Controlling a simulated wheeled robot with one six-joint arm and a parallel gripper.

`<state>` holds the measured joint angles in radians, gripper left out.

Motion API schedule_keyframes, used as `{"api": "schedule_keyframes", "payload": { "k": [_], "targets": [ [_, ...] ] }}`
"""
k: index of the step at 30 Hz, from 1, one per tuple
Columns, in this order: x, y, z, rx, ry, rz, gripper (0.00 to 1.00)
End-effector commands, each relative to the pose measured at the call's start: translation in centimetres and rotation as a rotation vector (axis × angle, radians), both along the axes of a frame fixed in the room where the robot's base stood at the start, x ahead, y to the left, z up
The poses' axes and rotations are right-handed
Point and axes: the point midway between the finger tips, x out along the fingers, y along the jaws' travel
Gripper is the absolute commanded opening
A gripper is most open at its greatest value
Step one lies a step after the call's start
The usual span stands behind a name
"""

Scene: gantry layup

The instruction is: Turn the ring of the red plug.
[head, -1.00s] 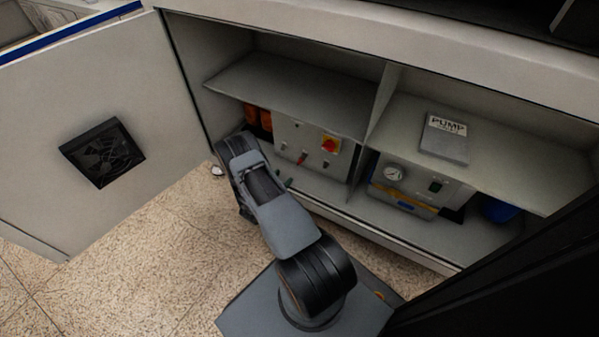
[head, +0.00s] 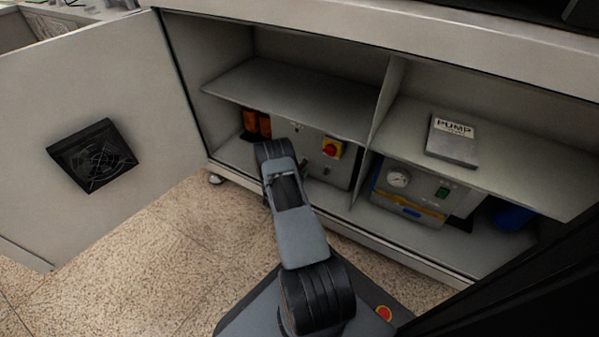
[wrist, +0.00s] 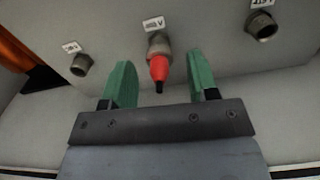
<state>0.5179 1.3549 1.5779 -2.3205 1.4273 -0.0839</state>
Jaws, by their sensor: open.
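The red plug (wrist: 158,68) has a dark tip and sits at a metal ring (wrist: 158,46) on the grey panel (wrist: 215,42), below a small label. My gripper (wrist: 160,62) is open, with one green finger on each side of the red plug and a visible gap to both. The fingers do not appear to touch the plug or the ring. In the head view my arm reaches into the lower left bay of the cabinet, and it largely hides the plug and the fingers.
Bare metal sockets (wrist: 81,65) and (wrist: 262,25) flank the plug. A red-and-yellow rotary switch (head: 332,148) sits on the panel to the right. Orange canisters (head: 250,121) stand at left. The cabinet door (head: 60,90) stands open.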

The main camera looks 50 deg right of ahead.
Motion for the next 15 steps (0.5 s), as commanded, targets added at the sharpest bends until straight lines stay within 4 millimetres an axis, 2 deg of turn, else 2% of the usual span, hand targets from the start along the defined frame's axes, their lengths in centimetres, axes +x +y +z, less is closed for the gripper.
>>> {"api": "schedule_keyframes", "payload": {
  "k": [6,14,15],
  "targets": [
    [0.19,-0.94,0.0,0.0,0.001,-0.001,0.54],
    [0.22,-0.99,0.06,0.0,0.001,0.0,0.54],
    [0.22,-0.99,0.06,0.0,0.001,0.0,0.51]
  ]
}}
